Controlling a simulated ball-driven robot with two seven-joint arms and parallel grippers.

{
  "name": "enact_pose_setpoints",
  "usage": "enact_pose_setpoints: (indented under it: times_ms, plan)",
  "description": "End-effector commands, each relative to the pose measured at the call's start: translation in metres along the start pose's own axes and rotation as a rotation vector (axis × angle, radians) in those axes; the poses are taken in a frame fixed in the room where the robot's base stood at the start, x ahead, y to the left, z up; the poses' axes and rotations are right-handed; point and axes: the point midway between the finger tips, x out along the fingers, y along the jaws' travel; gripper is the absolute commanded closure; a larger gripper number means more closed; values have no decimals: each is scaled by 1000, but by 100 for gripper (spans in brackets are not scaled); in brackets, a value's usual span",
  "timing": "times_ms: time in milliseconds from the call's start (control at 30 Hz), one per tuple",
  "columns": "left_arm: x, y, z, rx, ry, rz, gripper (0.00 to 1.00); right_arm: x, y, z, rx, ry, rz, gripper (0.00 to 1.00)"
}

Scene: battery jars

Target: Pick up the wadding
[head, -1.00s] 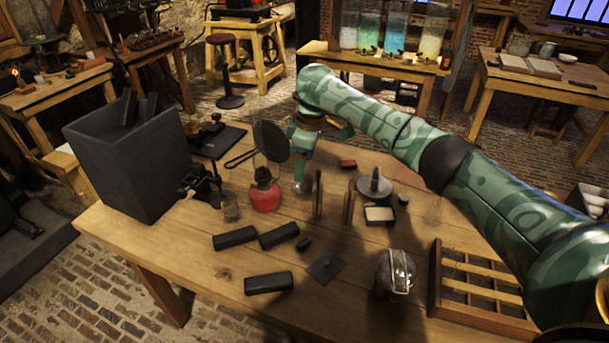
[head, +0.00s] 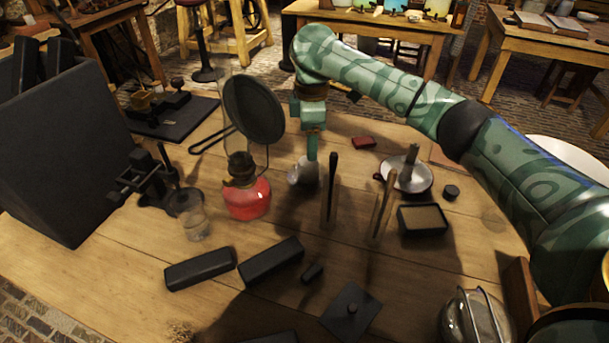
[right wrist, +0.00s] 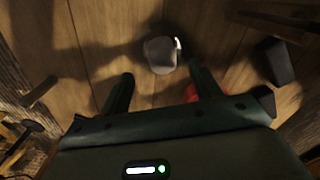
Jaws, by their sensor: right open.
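I cannot tell for certain which thing is the wadding. A small pale grey, rounded thing (head: 303,173) stands on the table under my right gripper (head: 312,145); it looks cup-like. In the right wrist view the same thing (right wrist: 160,56) lies just beyond and between the two spread fingertips (right wrist: 160,76), with a bright edge on its right. The right gripper is open, points down and holds nothing. A black tin (head: 422,232) with a flat tan filling sits farther right. My left gripper is not in view.
A red lamp (head: 247,198) and a round dark pan (head: 253,109) stand left of the gripper. Upright rods (head: 331,190) stand close on its right, near a disc with a post (head: 407,172). Black bars (head: 200,268) lie in front. A large black box (head: 60,150) fills the left.

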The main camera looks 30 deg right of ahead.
Motion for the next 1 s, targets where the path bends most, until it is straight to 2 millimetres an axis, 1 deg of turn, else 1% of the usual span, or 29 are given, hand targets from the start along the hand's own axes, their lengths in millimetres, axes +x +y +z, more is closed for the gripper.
enact_pose_setpoints:
  times_ms: [33, 100, 267, 400, 533, 633, 867, 900, 967, 1000]
  plan:
    - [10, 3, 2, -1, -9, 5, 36, 17, 1, 0, 0, -2, -6, 36]
    - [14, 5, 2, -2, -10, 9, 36, 23, 0, 0, 0, -1, -3, 36]
    - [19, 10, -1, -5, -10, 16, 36, 31, 0, 0, 1, 1, 0, 36]
    - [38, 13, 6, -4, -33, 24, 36, 56, 0, -2, -1, -2, -5, 36]
    - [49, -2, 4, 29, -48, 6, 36, 74, 0, -2, 0, -3, -5, 36]
    - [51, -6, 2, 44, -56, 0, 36, 80, 0, -2, -1, -1, -1, 36]
    - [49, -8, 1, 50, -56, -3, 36, 75, 0, -2, 0, 2, 4, 36]
    - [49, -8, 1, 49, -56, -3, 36, 75, 0, -2, 0, 2, 4, 39]
    - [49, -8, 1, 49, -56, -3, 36, 75, 0, -2, 0, 2, 4, 56]
    - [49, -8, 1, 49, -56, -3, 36, 75, 0, -2, 0, 2, 4, 67]
